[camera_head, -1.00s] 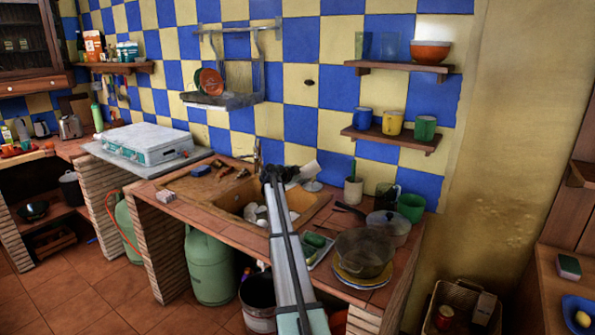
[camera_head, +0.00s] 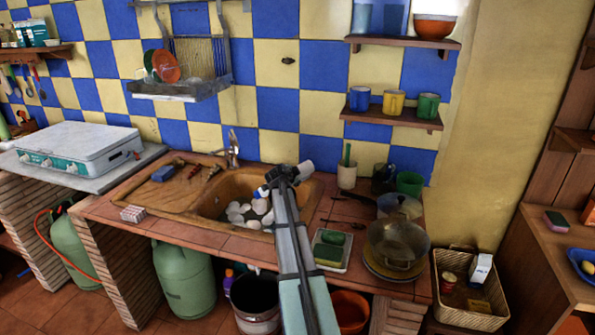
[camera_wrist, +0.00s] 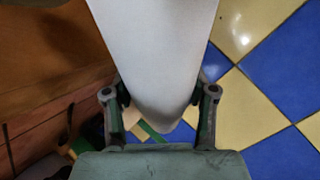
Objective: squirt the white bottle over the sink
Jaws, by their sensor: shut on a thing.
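My gripper (camera_head: 283,180) is shut on a white bottle (camera_head: 304,170), which lies tilted across it above the right side of the sink. A small white and blue part shows on the gripper's left; I cannot tell for sure whether it is the bottle's other end. In the wrist view the smooth white bottle (camera_wrist: 155,55) fills the middle between the two fingers of my gripper (camera_wrist: 160,103). The brown sink (camera_head: 206,204) is set in the counter. Several white dishes (camera_head: 240,212) lie in its basin, partly hidden by my arm.
A tap (camera_head: 233,150) stands behind the sink. On the right are a green-sponge tray (camera_head: 345,262), a glass-like pot (camera_head: 397,245) on plates, a lidded pan (camera_head: 400,206) and a utensil cup (camera_head: 347,175). A shelf with mugs (camera_head: 394,103) hangs above.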

